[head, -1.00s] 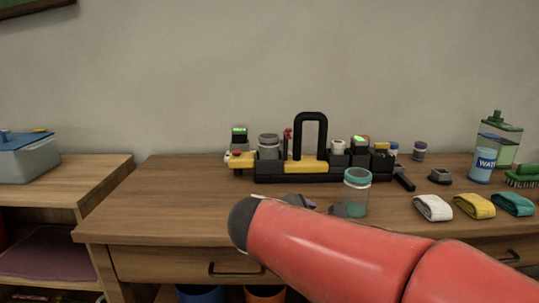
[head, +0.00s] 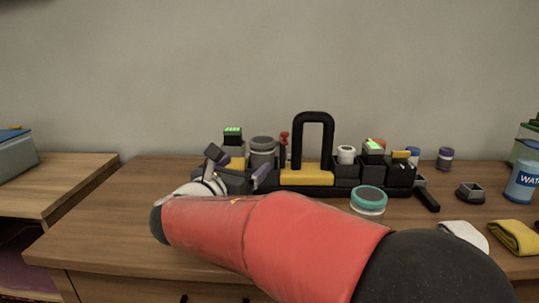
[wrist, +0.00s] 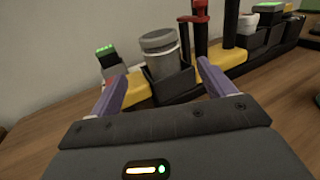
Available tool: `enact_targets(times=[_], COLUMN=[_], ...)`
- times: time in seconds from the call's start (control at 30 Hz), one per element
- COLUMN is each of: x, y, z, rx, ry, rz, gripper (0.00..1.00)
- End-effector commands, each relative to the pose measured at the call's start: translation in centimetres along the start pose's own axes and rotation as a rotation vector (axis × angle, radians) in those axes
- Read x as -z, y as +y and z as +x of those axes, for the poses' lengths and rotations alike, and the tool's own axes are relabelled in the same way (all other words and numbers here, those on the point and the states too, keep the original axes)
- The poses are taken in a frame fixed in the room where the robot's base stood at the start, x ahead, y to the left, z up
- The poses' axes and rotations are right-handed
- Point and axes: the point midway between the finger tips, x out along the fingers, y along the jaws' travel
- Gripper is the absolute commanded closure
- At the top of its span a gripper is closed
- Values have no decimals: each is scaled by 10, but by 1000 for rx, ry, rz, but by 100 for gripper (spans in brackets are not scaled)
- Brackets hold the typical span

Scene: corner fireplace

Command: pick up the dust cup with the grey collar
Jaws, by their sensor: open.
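The dust cup with the grey collar (head: 262,146) stands upright in a black holder at the left part of the black and yellow caddy (head: 306,174). In the wrist view the cup (wrist: 160,50) shows a grey lid and a clear body, its lower part hidden by the holder. My gripper (head: 238,168) is open and empty, in front of the caddy. In the wrist view its purple fingers (wrist: 160,88) are spread on either side of the cup's line, with the cup beyond the tips and apart from them. Another cup with a teal collar (head: 368,198) stands on the desk, partly hidden by my arm.
The caddy's tall black handle (head: 313,120) and a red-topped tool (wrist: 200,12) rise right of the cup. A device with a green display (head: 232,136) is at its left. Cloths (head: 515,236) lie at the right.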

Motion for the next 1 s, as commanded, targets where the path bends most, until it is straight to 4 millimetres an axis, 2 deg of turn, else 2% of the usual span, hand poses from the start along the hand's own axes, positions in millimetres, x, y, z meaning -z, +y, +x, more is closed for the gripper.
enact_targets(times=[0.33,0.6,0.83,1.0], x=[1,3,3,3], y=[-1,-2,-2,-2], z=[35,72,75,75], rx=[3,3,1,1], ry=[1,2,1,1], rz=[-1,2,2,2], gripper=[18,18,18,41])
